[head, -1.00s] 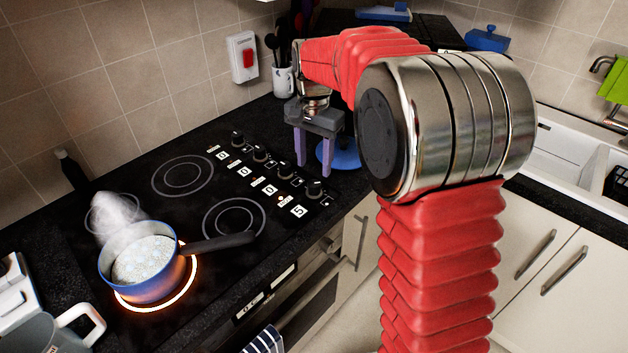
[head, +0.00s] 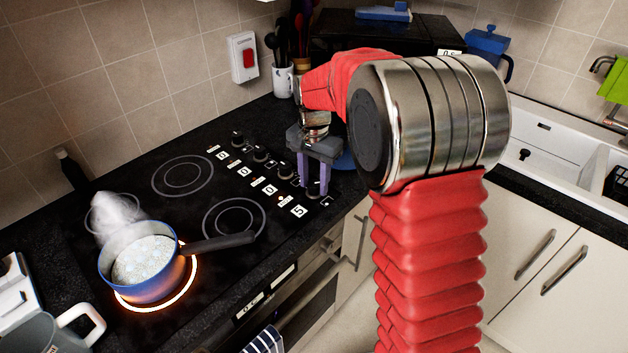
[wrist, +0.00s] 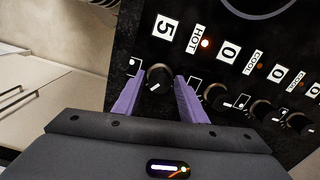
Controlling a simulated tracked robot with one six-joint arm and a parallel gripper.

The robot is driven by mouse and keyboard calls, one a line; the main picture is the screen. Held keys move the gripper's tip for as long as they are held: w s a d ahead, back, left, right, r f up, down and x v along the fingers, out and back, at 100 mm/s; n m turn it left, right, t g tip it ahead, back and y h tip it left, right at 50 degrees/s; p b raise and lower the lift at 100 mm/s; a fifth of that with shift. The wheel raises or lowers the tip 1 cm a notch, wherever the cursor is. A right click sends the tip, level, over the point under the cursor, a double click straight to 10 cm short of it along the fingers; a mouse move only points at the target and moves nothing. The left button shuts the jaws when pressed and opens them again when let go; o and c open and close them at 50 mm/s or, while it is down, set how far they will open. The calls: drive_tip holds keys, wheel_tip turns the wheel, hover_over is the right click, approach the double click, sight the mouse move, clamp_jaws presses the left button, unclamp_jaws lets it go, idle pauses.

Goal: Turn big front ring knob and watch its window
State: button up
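The end knob (wrist: 158,78) of the row is dark with a pale mark, and it lies between my gripper's two purple fingers in the wrist view. My gripper (head: 314,193) is open around it, with what looks like a narrow gap on each side. The window (wrist: 163,32) beside this knob reads 5. Next to it a label reads HOT and an orange light is lit. The same window shows in the head view (head: 299,211). The big front ring (head: 178,299) glows orange under a blue pan (head: 146,262) of steaming, bubbling contents.
Other knobs (wrist: 215,97) stand close beside in a row, their windows reading 0 with COOL labels. The pan's dark handle (head: 222,242) points toward the knobs. A mug of utensils (head: 284,79) stands behind. The rings (head: 234,221) nearby are empty.

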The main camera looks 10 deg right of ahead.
drive_tip(key=c, duration=0.8)
drive_tip(key=shift+o, duration=0.2)
drive_tip(key=shift+n, duration=0.5)
drive_tip(key=n, duration=0.2)
drive_tip(key=shift+n, duration=0.3)
drive_tip(key=n, duration=0.3)
drive_tip(key=shift+n, duration=0.3)
drive_tip(key=n, duration=0.3)
drive_tip(key=shift+n, duration=0.3)
drive_tip(key=shift+w+n, duration=0.1)
drive_tip(key=shift+n, duration=1.9)
